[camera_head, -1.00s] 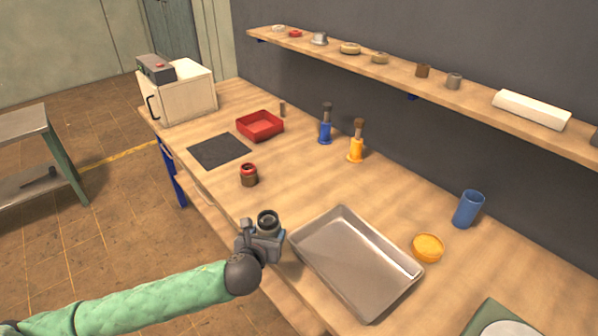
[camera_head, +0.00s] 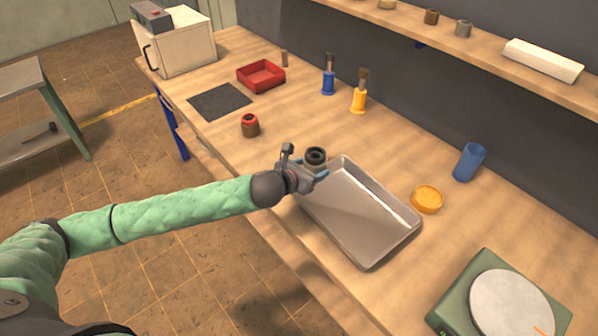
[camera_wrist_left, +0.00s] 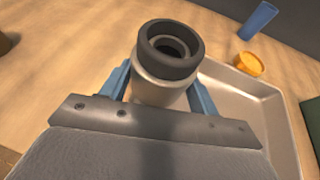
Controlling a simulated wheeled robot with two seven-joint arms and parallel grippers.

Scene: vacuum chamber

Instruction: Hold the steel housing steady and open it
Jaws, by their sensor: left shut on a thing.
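The steel housing (camera_wrist_left: 160,92) is a light metal cylinder with a dark ring-shaped cap (camera_wrist_left: 170,49) on top, open in the middle. It stands upright between the blue fingers of my left gripper (camera_wrist_left: 162,88), which is shut on it. In the head view the dark cap (camera_head: 315,156) shows above my left gripper (camera_head: 313,170), beside the back left corner of the metal tray (camera_head: 345,243). The gripper hides most of the housing there. I cannot tell whether the housing touches the table. My right gripper is not in view.
A brown jar with a red ring (camera_head: 250,126) stands to the left. A yellow dish (camera_head: 427,199), a blue cup (camera_head: 469,162) and a green scale (camera_head: 470,285) are on the right. Two brushes (camera_head: 328,82) (camera_head: 359,98) and a red bin (camera_head: 261,76) stand behind.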

